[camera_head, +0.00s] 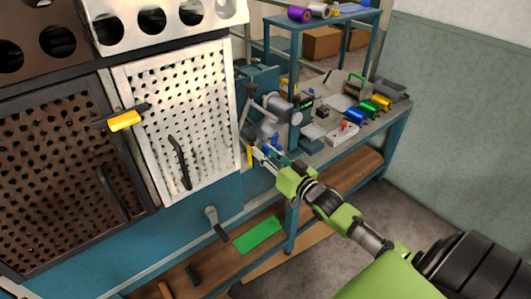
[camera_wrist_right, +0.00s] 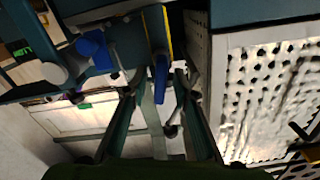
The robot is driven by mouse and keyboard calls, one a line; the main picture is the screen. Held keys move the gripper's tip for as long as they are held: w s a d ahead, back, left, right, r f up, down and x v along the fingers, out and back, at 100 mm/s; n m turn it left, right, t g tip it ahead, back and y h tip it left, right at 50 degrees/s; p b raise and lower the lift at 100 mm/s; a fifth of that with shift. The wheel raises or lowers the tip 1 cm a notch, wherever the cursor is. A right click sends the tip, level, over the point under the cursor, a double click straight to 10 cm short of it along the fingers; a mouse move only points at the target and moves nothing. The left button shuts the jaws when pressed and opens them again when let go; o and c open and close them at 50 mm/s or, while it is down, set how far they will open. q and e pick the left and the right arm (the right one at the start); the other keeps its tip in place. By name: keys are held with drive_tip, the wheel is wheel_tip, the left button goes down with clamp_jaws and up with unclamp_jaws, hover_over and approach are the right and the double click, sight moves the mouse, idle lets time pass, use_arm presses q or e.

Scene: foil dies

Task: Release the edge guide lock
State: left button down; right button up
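My right gripper (camera_head: 259,153) reaches in from the lower right to the side of the teal machine. In the right wrist view its two fingers (camera_wrist_right: 156,88) are apart. A blue lever (camera_wrist_right: 160,78), which looks like the edge guide lock, hangs between the fingertips with a gap on each side, so no contact shows. In the head view the blue parts (camera_head: 270,143) are small and partly behind the gripper. My left gripper is out of view.
A white perforated door (camera_head: 205,95) with a black handle stands left of the gripper. A yellow-handled latch (camera_head: 125,121) is on its left edge. A bench (camera_head: 345,150) with colored rolls stands at right. A crank (camera_head: 212,220) projects below. Floor at lower right is clear.

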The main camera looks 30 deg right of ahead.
clamp_jaws()
drive_tip(key=shift+a+r+n+p, duration=0.15)
drive_tip(key=shift+n+p, duration=0.3)
drive_tip(key=shift+n, duration=0.15)
drive_tip(key=shift+a+n+p, duration=0.2)
drive_tip(key=shift+n+p, duration=0.1)
drive_tip(key=shift+n, duration=0.7)
drive_tip(key=shift+o, duration=0.7)
unclamp_jaws()
